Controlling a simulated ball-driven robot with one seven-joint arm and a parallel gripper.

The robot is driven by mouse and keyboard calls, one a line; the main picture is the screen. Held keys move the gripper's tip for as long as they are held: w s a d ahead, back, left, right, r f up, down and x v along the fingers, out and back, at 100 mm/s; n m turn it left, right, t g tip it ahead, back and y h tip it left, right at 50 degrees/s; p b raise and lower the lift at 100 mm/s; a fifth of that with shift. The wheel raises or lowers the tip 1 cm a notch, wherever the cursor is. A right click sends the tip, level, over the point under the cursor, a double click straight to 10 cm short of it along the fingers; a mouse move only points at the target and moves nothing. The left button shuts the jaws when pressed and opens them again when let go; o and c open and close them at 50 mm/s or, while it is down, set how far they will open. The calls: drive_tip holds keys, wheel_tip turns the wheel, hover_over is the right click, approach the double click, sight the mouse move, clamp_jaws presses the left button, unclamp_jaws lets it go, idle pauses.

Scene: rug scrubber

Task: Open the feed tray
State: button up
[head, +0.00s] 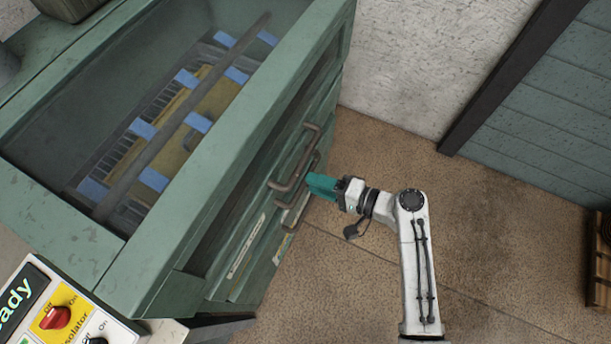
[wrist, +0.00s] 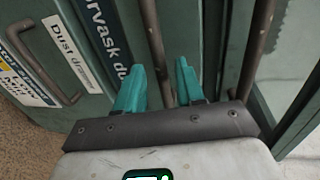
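The green machine (head: 240,150) has brown bar handles on its front. An upper handle (head: 294,160) and a lower handle (head: 297,207) show close together in the head view. No label reading feed tray is legible, so I cannot tell which front belongs to it. My gripper (head: 322,186), with teal fingers, is at the handles. In the wrist view the fingers of my gripper (wrist: 159,72) are apart, with a brown bar (wrist: 153,45) running between them. I cannot tell whether they touch it. Another brown bar (wrist: 259,50) is to their right. The fronts look closed.
In the wrist view, a third handle (wrist: 43,62) stands beside a label reading "Dust dr..." (wrist: 72,40). A control panel with a red knob (head: 55,318) is at the lower left. A wooden pallet (head: 599,262) stands at the right edge. The brown floor (head: 490,240) between is clear.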

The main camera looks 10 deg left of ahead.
drive_tip(key=shift+x, duration=1.95)
drive_tip(key=shift+s, duration=0.1)
drive_tip(key=shift+c, duration=0.2)
clamp_jaws()
